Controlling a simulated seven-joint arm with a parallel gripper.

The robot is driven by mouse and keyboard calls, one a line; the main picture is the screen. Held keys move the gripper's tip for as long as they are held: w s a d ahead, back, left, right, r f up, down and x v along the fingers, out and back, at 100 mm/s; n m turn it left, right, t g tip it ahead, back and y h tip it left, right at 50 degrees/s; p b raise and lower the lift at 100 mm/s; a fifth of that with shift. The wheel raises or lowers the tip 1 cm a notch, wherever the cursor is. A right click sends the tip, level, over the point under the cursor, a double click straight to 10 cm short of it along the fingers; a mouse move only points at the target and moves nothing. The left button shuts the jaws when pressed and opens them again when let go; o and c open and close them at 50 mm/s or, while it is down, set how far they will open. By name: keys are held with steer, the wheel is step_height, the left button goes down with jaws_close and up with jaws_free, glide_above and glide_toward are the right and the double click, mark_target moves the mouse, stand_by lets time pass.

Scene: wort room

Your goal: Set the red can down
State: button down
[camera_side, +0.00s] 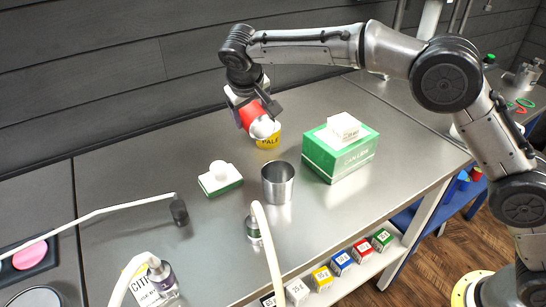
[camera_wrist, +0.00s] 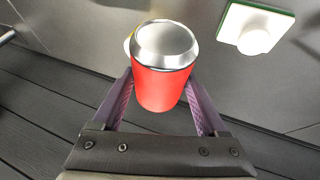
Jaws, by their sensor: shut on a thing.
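My gripper (camera_wrist: 165,100) is shut on the red can (camera_wrist: 162,88), with a finger on either side of it. In the side view the red can (camera_side: 252,116) is tilted, its silver end facing down and to the right. It appears held above the steel table (camera_side: 225,245), close to a yellow-labelled container (camera_side: 269,140); the gap below it cannot be judged exactly. My gripper (camera_side: 254,108) partly hides the can in that view.
An empty-looking steel cup (camera_side: 277,184) stands front of centre. A green box (camera_side: 340,152) with a white piece on top is to its right. A white and green block (camera_side: 220,179) with a white knob is to its left. White hoses and small bottles occupy the front left.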

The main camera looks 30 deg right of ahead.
steer(key=f, duration=0.4)
steer(key=shift+s+a+f, duration=0.15)
steer(key=shift+a+f, duration=0.15)
steer(key=shift+a, duration=0.1)
steer(key=shift+f, duration=2.95)
steer(key=shift+f, duration=0.1)
jaws_free()
steer(key=shift+f, duration=0.1)
steer(key=shift+r, duration=0.25)
steer(key=v, duration=1.2)
